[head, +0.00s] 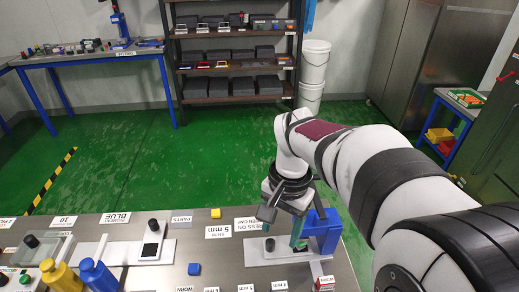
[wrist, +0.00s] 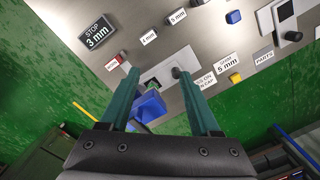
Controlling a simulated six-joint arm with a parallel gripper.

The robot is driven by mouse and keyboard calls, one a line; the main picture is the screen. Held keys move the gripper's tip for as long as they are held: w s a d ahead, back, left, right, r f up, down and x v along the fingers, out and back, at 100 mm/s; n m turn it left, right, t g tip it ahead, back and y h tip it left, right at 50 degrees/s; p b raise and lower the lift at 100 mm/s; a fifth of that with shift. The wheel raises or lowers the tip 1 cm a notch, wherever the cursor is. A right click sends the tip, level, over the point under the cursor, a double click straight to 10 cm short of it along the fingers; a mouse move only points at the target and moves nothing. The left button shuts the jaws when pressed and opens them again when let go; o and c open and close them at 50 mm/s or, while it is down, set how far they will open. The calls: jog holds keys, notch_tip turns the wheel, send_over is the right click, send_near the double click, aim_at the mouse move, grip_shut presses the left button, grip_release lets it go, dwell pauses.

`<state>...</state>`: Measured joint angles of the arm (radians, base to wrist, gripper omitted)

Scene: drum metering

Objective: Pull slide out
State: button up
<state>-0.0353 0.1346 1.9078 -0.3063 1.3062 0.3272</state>
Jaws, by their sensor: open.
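I cannot tell for sure which part is the slide. A pale plate with a black knob (head: 153,226) and a dark square lies left of the middle of the bench. It also shows at the upper right in the wrist view (wrist: 290,36). My gripper (head: 281,228) is open and empty, above the press station at the right of the bench. This station has a pale base (head: 262,258), a blue bracket (head: 323,232) and a black knob (head: 270,245). In the wrist view, my gripper (wrist: 157,72) has its teal fingers spread over the station, with the blue bracket (wrist: 150,107) between them.
A yellow bottle (head: 60,276) and a blue bottle (head: 97,273) stand at the bench's left front. A blue block (head: 194,269) and a yellow block (head: 215,213) lie near its middle. Several label signs, including a 5 mm sign (head: 218,231), are on the bench.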

jog(key=m, duration=0.1)
send_near(270, 242)
jog(key=shift+h, duration=0.3)
jog(key=f, duration=1)
jog(key=shift+a, duration=0.2)
grip_shut()
dwell(0.4)
